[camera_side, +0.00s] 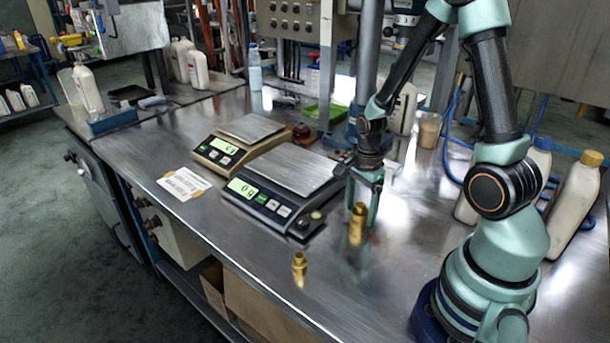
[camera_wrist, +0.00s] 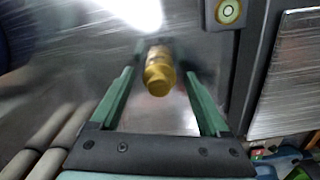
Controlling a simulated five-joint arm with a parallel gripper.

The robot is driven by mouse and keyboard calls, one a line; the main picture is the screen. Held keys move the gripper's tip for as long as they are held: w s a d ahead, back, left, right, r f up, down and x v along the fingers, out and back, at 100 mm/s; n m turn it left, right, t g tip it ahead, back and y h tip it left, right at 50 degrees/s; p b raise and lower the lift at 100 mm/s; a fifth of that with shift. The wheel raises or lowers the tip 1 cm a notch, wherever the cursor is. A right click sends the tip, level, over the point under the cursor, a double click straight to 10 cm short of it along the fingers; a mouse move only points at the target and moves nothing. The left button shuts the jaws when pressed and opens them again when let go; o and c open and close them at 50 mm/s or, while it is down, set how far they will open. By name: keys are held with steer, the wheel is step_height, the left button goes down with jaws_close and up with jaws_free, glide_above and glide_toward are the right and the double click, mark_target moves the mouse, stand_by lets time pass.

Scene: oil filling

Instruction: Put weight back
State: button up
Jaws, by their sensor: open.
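A larger brass weight (camera_side: 357,224) stands upright on the steel table, right of the black scale. My gripper (camera_side: 366,212) points down over it with its fingers open. In the wrist view the weight (camera_wrist: 160,76) sits between the two green fingers (camera_wrist: 159,82), with a gap on each side. A smaller brass weight (camera_side: 299,264) stands near the table's front edge. The black scale (camera_side: 284,184) has an empty pan and a lit display that seems to read zero. The smaller beige scale (camera_side: 238,142) behind it is also empty.
A paper note (camera_side: 184,184) lies left of the scales. A beaker of brown liquid (camera_side: 429,130) and several bottles (camera_side: 575,205) stand at the right. A green tray (camera_side: 325,112) lies behind the scales. The table between the two weights is clear.

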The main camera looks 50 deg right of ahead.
mark_target(361, 205)
step_height(361, 205, up, 10)
steer(key=shift+r, duration=0.4)
steer(key=a+r+n+t, duration=0.5)
steer(key=a+r+n, duration=0.6)
steer(key=n, duration=1)
steer(key=shift+s+a+r+t, duration=0.3)
steer(key=shift+a+r, duration=0.1)
steer(key=shift+a, duration=0.1)
